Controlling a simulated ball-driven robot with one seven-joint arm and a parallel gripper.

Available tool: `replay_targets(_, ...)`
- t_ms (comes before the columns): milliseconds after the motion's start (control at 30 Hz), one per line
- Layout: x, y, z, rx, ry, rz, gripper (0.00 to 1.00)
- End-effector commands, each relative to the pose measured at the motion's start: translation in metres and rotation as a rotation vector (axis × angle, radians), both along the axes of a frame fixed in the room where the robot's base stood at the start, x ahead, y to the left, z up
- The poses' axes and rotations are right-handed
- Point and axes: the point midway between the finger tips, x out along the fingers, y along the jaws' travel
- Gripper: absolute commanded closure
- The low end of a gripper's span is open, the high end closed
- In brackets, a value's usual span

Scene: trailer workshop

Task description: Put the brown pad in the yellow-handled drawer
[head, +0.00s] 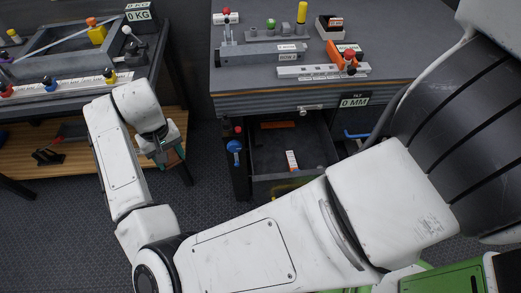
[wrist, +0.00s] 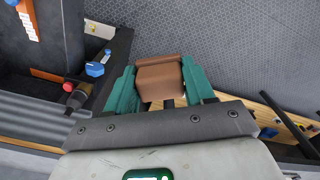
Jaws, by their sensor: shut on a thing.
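The brown pad (wrist: 160,80) is held between the teal fingers of my gripper (wrist: 160,88) in the wrist view. My gripper (head: 163,152) is left of the workbench's open drawer in the head view, over the gap between two benches; the pad cannot be made out there. The open drawer (head: 268,155) is dark inside and sits under the right workbench. Its yellow handle (head: 288,186) shows at the front, partly hidden by my arm. In the wrist view the drawer (wrist: 58,60) is at the upper left, with a bit of yellow (wrist: 93,28) on its front.
The drawer holds a small orange-and-white item (head: 291,160) and an orange bar (head: 278,125) at the back. A blue knob (head: 234,147) sits on the bench's left side. A wooden lower shelf (head: 75,155) lies left. Grey floor is clear before the drawer.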

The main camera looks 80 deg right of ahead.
Motion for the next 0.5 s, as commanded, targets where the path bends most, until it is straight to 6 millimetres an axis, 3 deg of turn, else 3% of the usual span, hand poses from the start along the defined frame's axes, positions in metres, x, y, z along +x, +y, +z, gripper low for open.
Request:
replay_targets(33,-0.005,-0.026,-0.004,-0.005,0.005,-0.101,0.8)
replay_targets(167,-0.017,-0.079,-0.014,-0.005,0.006,-0.38,0.8)
replay_targets(300,-0.044,-0.131,-0.034,-0.007,0.008,-0.707,0.8)
replay_targets(500,-0.103,-0.181,-0.079,-0.009,0.009,-1.166,0.8)
